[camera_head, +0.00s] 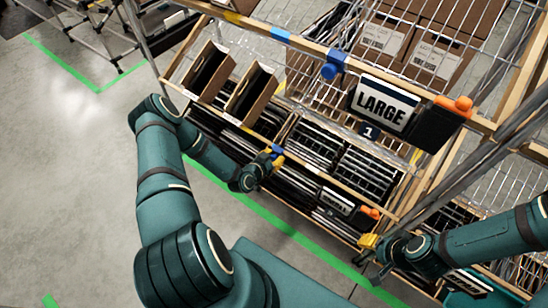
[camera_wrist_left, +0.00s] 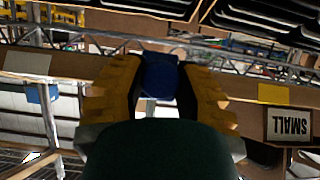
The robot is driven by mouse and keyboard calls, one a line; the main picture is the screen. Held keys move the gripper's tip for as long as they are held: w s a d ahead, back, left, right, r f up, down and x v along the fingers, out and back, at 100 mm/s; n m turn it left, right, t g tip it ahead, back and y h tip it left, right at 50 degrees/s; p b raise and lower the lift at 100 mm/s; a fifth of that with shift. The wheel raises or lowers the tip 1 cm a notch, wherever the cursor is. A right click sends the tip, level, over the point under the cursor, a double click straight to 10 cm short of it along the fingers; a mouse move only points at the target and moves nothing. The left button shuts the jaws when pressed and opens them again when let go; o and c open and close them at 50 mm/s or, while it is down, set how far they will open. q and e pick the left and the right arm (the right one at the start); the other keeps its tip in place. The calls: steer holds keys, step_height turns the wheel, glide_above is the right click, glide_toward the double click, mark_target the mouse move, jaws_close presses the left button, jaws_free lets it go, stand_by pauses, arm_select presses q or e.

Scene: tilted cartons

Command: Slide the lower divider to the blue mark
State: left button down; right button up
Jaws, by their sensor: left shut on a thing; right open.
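My left gripper (camera_head: 271,158), with yellow fingers, is at the front rail of the lower shelf. It is shut on the blue handle of the lower divider (camera_head: 277,148). In the left wrist view the blue handle (camera_wrist_left: 160,76) sits between the two yellow fingers. That view appears upside down; a blue mark (camera_wrist_left: 42,93) is on the rail to the left, apart from the handle. The divider's body is mostly hidden. My right gripper (camera_head: 369,243) is open at the lower right, near the rack's lower front edge.
An upper rail carries another blue handle (camera_head: 330,71) and blue tape (camera_head: 281,35). A LARGE sign (camera_head: 384,104) hangs there. Open cartons (camera_head: 249,95) stand tilted on the left. Floor at left is clear.

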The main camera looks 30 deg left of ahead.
arm_select(q)
steer(key=shift+w+a+r, duration=0.3)
steer(key=shift+a, duration=0.05)
steer(key=c, duration=0.6)
jaws_free()
steer(key=shift+d, duration=0.1)
steer(key=shift+s+f, duration=0.1)
steer(key=shift+s, duration=0.1)
steer(key=shift+s, duration=0.3)
steer(key=v, duration=1.1)
steer(key=shift+s, duration=0.1)
